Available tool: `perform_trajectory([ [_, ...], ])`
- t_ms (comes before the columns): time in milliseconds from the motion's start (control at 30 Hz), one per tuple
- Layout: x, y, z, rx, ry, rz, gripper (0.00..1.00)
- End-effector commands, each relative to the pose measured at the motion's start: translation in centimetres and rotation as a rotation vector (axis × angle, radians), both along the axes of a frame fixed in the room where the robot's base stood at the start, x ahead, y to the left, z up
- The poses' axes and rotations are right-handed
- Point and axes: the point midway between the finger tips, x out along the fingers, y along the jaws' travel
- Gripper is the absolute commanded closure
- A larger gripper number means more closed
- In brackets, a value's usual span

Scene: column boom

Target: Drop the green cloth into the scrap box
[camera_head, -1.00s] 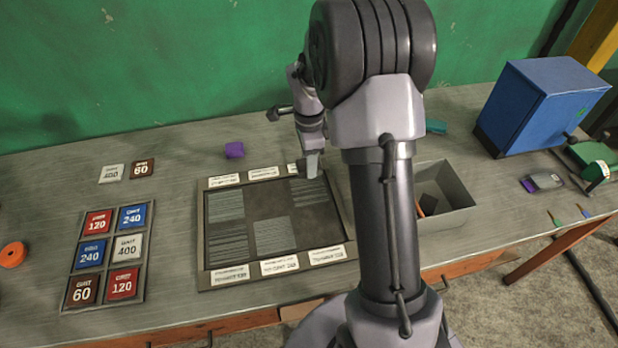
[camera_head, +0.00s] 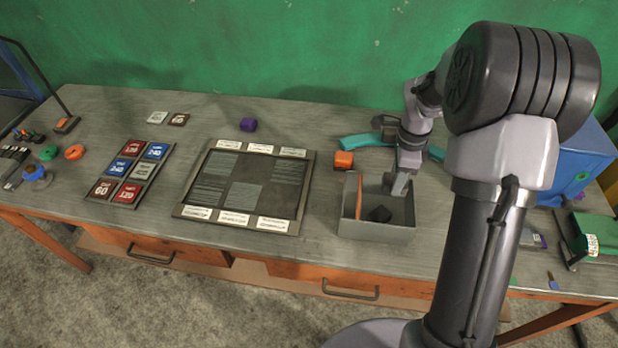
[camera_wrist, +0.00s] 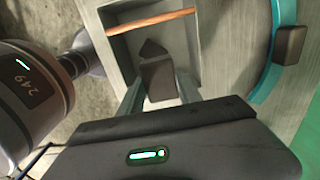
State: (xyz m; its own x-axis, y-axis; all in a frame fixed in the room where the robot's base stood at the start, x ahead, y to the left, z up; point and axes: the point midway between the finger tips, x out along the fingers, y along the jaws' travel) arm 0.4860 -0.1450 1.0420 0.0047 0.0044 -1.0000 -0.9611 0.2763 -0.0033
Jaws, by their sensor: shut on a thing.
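The scrap box is a grey open box (camera_head: 375,235) at the table's front, right of the printed board; its rim also shows in the wrist view (camera_wrist: 195,42). A brown strip (camera_head: 359,197) and a dark piece (camera_head: 380,214) lie in it. My gripper (camera_head: 398,186) points down over the back right part of the box. In the wrist view my gripper (camera_wrist: 160,92) is shut on a small dark grey piece (camera_wrist: 159,80), with the box beyond it. I see no clearly green cloth; I cannot tell whether the held piece is cloth.
A curved teal strip (camera_head: 362,140) and an orange block (camera_head: 344,159) are behind the box. A dark block (camera_wrist: 289,45) sits on the strip. The printed board (camera_head: 190,211) and a purple block (camera_head: 248,125) are to the left. A blue cabinet (camera_head: 585,150) stands at right.

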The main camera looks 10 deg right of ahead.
Motion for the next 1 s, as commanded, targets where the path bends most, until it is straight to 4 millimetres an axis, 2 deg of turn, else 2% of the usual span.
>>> perform_trajectory([
  [300,0.0,0.1,-5.1,0.001,0.002,0.000,0.99],
  [400,0.0,0.1,-5.8,0.001,0.001,-0.001,0.99],
  [600,0.0,0.1,-5.6,0.000,0.001,-0.001,0.99],
  [633,0.0,0.1,-5.6,0.000,0.001,-0.001,0.57],
  [733,0.0,0.1,-5.6,0.000,0.001,0.000,0.37],
  [767,0.0,0.1,-5.6,0.000,0.001,0.000,0.34],
  [1000,0.0,0.1,-5.6,0.000,0.001,0.000,0.34],
])
